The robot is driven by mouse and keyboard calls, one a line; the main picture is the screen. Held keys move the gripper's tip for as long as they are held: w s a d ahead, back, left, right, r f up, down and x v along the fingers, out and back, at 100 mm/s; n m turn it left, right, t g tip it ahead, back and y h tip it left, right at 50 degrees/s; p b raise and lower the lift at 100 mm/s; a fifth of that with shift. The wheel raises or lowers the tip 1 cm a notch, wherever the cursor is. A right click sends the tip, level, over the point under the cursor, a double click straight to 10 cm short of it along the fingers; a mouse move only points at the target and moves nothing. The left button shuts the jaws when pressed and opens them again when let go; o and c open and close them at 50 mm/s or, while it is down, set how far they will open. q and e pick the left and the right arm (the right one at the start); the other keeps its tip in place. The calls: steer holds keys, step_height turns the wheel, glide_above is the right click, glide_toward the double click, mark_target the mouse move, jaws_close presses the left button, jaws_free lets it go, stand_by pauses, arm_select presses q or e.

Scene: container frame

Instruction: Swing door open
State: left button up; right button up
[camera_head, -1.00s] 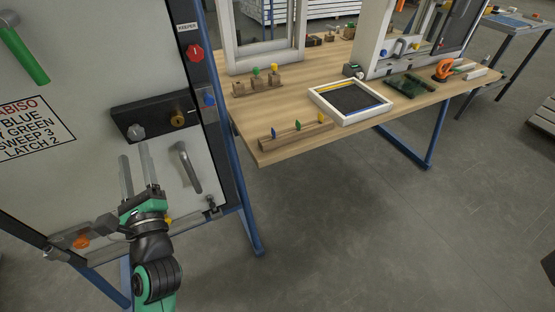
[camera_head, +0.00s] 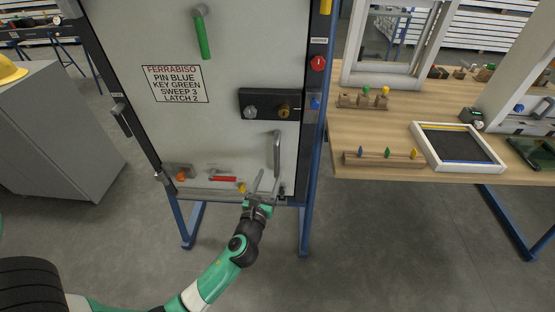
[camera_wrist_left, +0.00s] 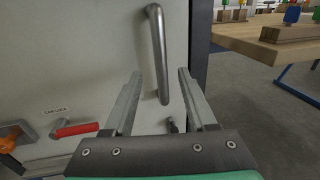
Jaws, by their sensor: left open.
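The grey door (camera_head: 226,72) stands in its dark frame on blue legs and looks shut. A vertical metal pull handle (camera_head: 277,153) is on its lower right part. Above it is a black lock plate (camera_head: 269,105) with a silver knob and a brass one. My left gripper (camera_head: 268,182) is open just below the handle. In the left wrist view the handle (camera_wrist_left: 157,50) rises ahead of the two spread fingers (camera_wrist_left: 160,85), with its lower end showing between them. I cannot tell whether the fingers touch it. My right gripper is not in view.
A green-gripped handle (camera_head: 203,36) and a printed label sit higher on the door. A red-handled lever (camera_head: 222,178) and an orange knob are along its bottom. A wooden table (camera_head: 390,135) stands right, a grey cabinet (camera_head: 62,125) left. The floor in front is clear.

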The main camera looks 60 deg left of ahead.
mark_target(276, 161)
arm_select(q)
steer(key=b+x, duration=0.2)
steer(key=x, duration=0.6)
steer(key=shift+w+a, duration=0.35)
steer(key=shift+c, duration=0.2)
jaws_close()
stand_by(0.7)
